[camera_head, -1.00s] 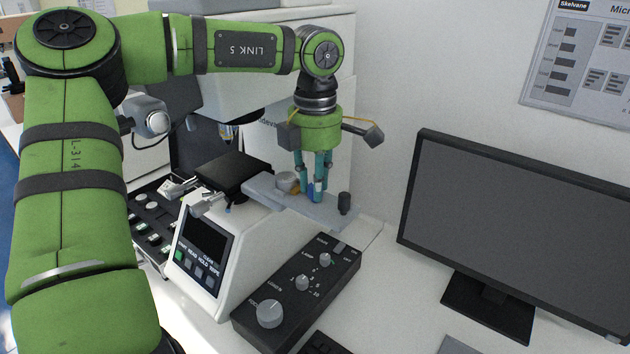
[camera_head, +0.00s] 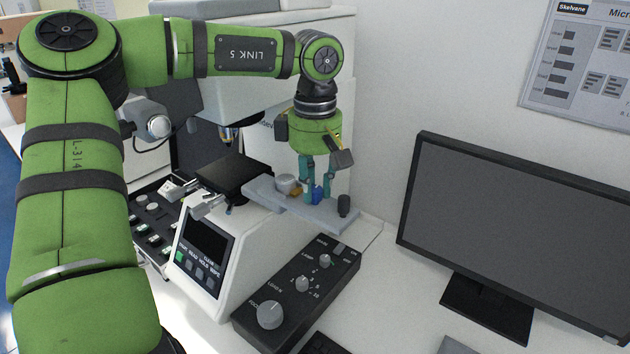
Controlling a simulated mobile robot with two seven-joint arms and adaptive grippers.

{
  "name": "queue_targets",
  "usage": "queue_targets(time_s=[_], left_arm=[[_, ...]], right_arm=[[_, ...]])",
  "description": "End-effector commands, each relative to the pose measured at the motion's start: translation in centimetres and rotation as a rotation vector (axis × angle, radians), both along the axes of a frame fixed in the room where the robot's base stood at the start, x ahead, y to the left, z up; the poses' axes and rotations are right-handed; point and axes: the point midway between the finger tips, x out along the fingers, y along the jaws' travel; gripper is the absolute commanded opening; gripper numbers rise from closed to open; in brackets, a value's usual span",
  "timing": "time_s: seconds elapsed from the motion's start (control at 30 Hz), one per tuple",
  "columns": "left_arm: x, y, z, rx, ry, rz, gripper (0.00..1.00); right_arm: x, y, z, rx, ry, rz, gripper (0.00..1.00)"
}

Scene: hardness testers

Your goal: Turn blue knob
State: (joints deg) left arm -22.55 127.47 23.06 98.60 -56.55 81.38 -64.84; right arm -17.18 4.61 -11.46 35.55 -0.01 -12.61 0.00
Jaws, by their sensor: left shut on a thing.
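The blue knob (camera_head: 317,194) stands on a grey shelf plate (camera_head: 330,217) of the hardness tester, partly hidden by my fingers. My left gripper (camera_head: 315,192) points down from the green arm, with its teal fingers on either side of the blue knob. It is shut on the knob. My right gripper is not in view.
A silver knob (camera_head: 287,183) and a small yellow part (camera_head: 296,191) sit close left of the fingers, and a black knob (camera_head: 344,205) close right. A black control box (camera_head: 297,295) stands in front. A monitor (camera_head: 530,240) stands at right.

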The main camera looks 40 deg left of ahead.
Motion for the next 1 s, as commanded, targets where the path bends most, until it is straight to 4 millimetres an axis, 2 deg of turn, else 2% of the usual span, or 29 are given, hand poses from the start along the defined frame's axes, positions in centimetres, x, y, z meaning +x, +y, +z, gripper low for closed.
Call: queue_targets(time_s=[0.33,0.9,0.93,0.97,1.0], left_arm=[[-0.12,-0.05,-0.18,-0.002,0.006,-0.148,0.00],[-0.14,-0.05,-0.23,-0.002,0.007,-0.176,0.00],[-0.15,-0.05,-0.23,-0.002,0.007,-0.176,0.38],[-0.14,-0.05,-0.22,-0.002,0.007,-0.175,0.49],[-0.13,-0.04,-0.21,-0.002,0.006,-0.175,0.49]], right_arm=[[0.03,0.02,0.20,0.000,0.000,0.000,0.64],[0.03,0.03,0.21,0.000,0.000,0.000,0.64],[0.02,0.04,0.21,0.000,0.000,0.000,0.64],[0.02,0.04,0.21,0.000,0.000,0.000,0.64],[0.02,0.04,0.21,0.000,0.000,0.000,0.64]])
